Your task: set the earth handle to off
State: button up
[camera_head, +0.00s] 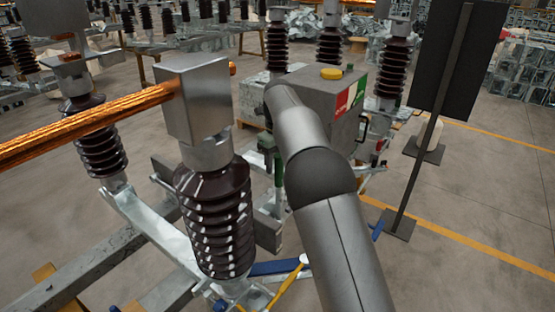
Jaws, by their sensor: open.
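My grey arm (318,190) rises from the bottom centre and bends left and away, in front of a grey box. My gripper is not visible; the arm's far end is hidden behind its own link. The grey box (312,82) has a yellow knob (331,73) on top and a red label (342,102) beside a green one (358,90). A black handle-like part (364,127) sits on its right side. A blue bar (273,268) and a yellow rod (288,287) lie low by the front insulator. I cannot tell which part is the earth handle or its position.
A large brown insulator (214,218) with a metal block (193,98) and a copper bar (85,122) stands at left. Another insulator (392,68) stands behind the box. A dark panel (458,60) on a post stands at right. Open floor (480,195) lies beyond it.

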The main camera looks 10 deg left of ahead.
notch_tip(320, 180, up, 12)
jog(key=shift+s+f, duration=0.1)
jog(key=shift+f, duration=0.05)
jog(key=shift+d, duration=0.1)
dwell(0.4)
jog(key=shift+d+r, duration=0.1)
jog(key=shift+r, duration=0.1)
jog(key=s+d+n+y+b, duration=0.1)
jog(key=s+d+n, duration=0.45)
jog(key=d, duration=0.25)
jog(key=s+d+n+b, duration=0.1)
jog(key=s+d+n, duration=0.4)
jog(key=s+d, duration=0.15)
jog(key=s+d+f+n, duration=0.2)
jog(key=s+f+n, duration=0.3)
jog(key=s, duration=0.4)
jog(key=s+d+f+n+b, duration=0.1)
jog(key=s+d+f+n, duration=0.2)
jog(key=s, duration=0.7)
jog(key=s+d+f+n+h+b, duration=0.1)
jog(key=s+d+f+n, duration=0.1)
jog(key=s+f+n, duration=0.5)
notch_tip(320, 180, down, 4)
jog(key=shift+s+d+r+n+t, duration=0.25)
jog(key=shift+s+n+t, duration=0.15)
jog(key=shift+s, duration=0.8)
